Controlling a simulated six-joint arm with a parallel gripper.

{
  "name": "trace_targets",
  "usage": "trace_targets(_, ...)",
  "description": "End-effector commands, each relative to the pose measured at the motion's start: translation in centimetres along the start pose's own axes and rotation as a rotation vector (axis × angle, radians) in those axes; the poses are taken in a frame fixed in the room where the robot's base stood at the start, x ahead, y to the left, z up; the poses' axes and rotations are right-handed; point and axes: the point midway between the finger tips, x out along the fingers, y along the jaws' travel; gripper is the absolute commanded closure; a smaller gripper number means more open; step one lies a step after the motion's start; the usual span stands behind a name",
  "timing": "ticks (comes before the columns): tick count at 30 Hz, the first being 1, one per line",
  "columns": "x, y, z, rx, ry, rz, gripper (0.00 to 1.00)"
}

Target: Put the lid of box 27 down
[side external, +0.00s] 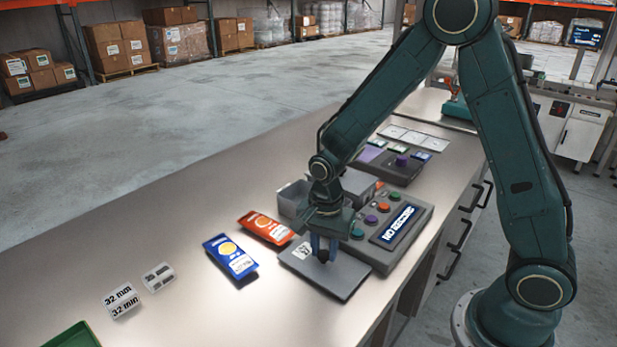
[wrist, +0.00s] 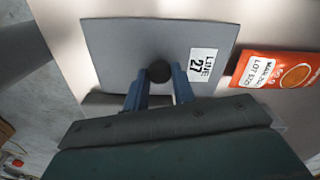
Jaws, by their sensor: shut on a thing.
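The lid of box 27 is a flat grey plate with a black knob and a white "27" label. In the side external view the lid (side external: 343,285) is level, at or just above the bench in front of the control panel; I cannot tell if it touches. In the wrist view the lid (wrist: 120,45) fills the upper middle, its label reading "LINE 27". My gripper (side external: 323,252) points down with its blue fingers shut on the knob, also seen in the wrist view (wrist: 160,78). An open grey box (side external: 291,198) stands behind my gripper, partly hidden by it.
An orange packet (side external: 266,228) and a blue packet (side external: 230,257) lie left of the lid. The control panel (side external: 385,250) with coloured buttons is close on its right. The bench's front edge is near the lid.

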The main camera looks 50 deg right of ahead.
Motion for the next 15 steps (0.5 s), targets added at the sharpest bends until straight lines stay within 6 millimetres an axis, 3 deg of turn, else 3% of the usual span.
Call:
trace_targets(10, 0.31, 0.02, 0.00, 0.000, 0.000, 0.001, 0.97)
trace_targets(11, 0.28, 0.01, 0.00, 0.000, 0.000, 0.001, 0.69)
trace_targets(13, 0.26, 0.01, 0.00, 0.000, 0.000, 0.001, 0.55)
trace_targets(15, 0.26, 0.01, 0.00, 0.000, 0.000, 0.001, 0.53)
